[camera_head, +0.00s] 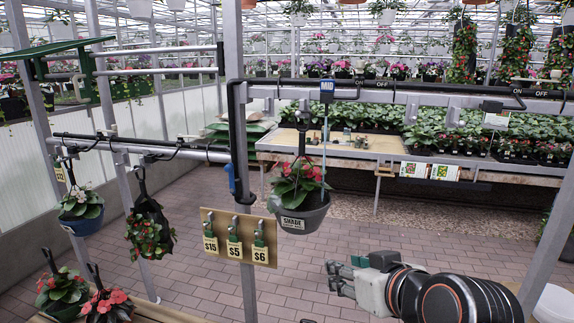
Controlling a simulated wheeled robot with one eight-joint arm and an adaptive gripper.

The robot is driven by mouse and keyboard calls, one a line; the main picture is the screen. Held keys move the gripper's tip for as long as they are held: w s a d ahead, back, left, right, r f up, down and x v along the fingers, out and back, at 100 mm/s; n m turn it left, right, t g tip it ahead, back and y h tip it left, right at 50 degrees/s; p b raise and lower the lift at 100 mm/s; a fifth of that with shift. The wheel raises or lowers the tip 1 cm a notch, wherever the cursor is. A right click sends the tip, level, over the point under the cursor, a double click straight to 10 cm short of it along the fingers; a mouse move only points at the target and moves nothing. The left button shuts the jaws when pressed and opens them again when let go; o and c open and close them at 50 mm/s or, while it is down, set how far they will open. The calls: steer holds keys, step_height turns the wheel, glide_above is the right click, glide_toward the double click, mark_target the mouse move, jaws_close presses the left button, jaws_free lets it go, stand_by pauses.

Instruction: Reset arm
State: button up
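My gripper (333,276) is at the lower right of the head view, at the end of my grey and black arm. It points left, over the brick floor. Its fingers are small and dark here, and I cannot tell whether they are open or shut. No object shows clearly in it. It is apart from the hanging grey pot (302,213), which is above and to its left.
A price board (238,237) with several tags stands left of my gripper. A metal post (243,160) rises behind it. Baskets with red flowers (150,230) hang at left. A plant bench (330,148) is behind. Brick floor (300,262) lies open around the gripper.

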steer(key=s+d+f+m+g+h+b, duration=0.1)
steer(key=s+d+f+g+b, duration=0.1)
steer(key=s+d+f, duration=0.2)
steer(key=s+d+f+m+g+h+b, duration=0.2)
steer(key=s+d+f, duration=0.2)
steer(key=f, duration=0.6)
steer(key=shift+s+d+f+h, duration=0.15)
steer(key=shift+d+h, duration=0.15)
steer(key=shift+d, duration=0.25)
stand_by(0.3)
